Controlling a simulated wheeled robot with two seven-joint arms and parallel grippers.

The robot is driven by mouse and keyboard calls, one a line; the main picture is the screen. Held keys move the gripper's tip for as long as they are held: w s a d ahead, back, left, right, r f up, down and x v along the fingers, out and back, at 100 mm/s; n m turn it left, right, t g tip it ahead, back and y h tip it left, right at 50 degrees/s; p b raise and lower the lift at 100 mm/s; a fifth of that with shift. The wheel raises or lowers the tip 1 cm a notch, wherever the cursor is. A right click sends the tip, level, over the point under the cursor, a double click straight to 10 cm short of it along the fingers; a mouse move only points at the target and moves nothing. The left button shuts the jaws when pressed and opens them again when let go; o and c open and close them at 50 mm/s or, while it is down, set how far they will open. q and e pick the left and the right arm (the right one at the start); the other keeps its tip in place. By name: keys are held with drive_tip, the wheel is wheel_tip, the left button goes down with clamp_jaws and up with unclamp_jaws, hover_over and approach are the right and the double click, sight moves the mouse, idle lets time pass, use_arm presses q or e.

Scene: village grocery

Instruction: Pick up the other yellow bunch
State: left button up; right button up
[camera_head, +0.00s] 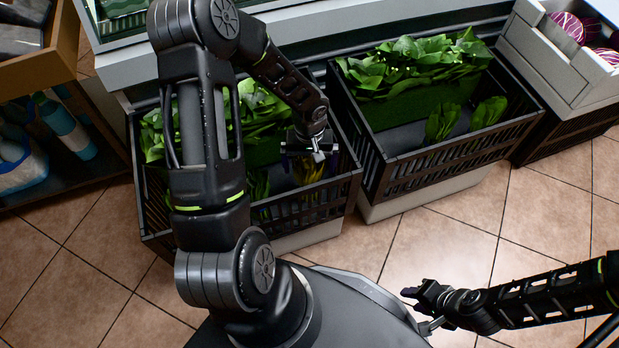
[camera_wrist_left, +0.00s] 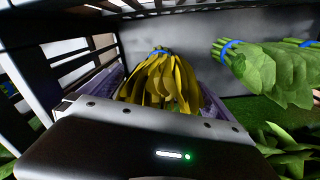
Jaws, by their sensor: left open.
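A yellow leafy bunch (camera_wrist_left: 165,80) with a blue band at its stem end shows in the left wrist view. It lies between the two purple fingers of my open left gripper (camera_wrist_left: 165,88); I cannot tell whether they touch it. In the head view my left gripper (camera_head: 312,150) reaches down into the left black crate (camera_head: 300,205), over the yellow bunch (camera_head: 308,172), which it partly hides. My right gripper (camera_head: 425,300) is low at the right, above the floor and away from the crates. Its jaw opening is unclear.
A green bunch with a blue band (camera_wrist_left: 265,65) is close on the right in the left wrist view. The right black crate (camera_head: 450,152) holds leafy greens and two small green bunches (camera_head: 440,122). Slatted crate walls stand close around my left gripper. Tiled floor (camera_head: 450,230) is clear in front.

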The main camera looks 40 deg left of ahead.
idle(0.6)
use_arm(q)
drive_tip(key=c, duration=1.8)
drive_tip(key=shift+c, duration=0.2)
wheel_tip(320, 180, up, 10)
drive_tip(key=p, duration=0.3)
drive_tip(key=shift+p, duration=0.3)
drive_tip(key=shift+a, duration=0.1)
